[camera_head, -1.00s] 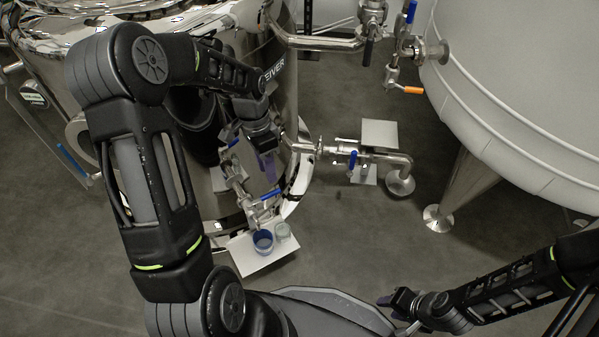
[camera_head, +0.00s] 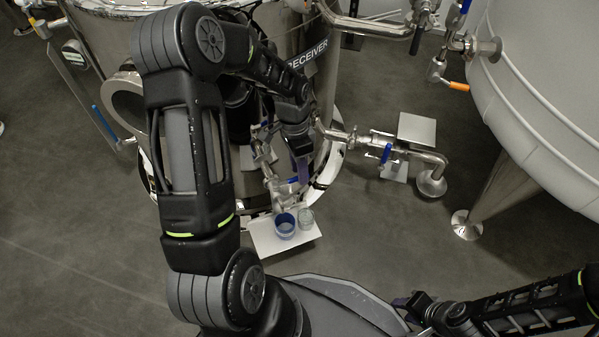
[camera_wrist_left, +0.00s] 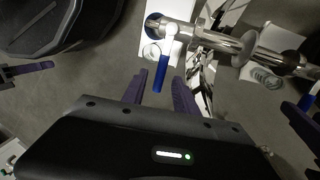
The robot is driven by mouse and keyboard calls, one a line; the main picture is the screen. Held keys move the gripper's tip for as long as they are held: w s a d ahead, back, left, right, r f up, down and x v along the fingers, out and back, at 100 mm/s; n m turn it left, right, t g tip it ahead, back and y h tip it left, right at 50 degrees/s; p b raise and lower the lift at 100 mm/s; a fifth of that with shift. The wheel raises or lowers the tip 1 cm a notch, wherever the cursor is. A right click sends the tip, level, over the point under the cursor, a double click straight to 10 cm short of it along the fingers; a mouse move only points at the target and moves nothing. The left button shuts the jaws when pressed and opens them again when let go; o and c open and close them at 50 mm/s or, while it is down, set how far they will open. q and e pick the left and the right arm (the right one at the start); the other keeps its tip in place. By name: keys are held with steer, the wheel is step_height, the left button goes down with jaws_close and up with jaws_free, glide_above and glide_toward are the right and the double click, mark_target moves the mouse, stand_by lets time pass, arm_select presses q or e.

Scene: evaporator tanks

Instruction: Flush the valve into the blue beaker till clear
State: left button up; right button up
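The blue beaker (camera_head: 285,226) stands on a white plate (camera_head: 262,238) under the receiver's drain valve, next to a clear beaker (camera_head: 306,217). The valve (camera_head: 279,199) has a blue lever handle (camera_head: 287,187). In the left wrist view the blue handle (camera_wrist_left: 160,73) points towards the space between my left fingers. My left gripper (camera_head: 301,172) is open (camera_wrist_left: 159,93) and close to the handle, with nothing held. The beakers are partly hidden by the valve in the wrist view. My right gripper (camera_head: 402,303) is low at the front; its finger gap is unclear.
The steel receiver tank (camera_head: 318,80) stands behind my left arm. A side pipe with another blue-handled valve (camera_head: 386,153) runs to the right. A large pale tank (camera_head: 545,90) on legs fills the upper right. The floor at left is clear.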

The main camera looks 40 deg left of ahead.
arm_select(q)
steer(key=shift+f, duration=0.25)
jaws_close()
stand_by(1.4)
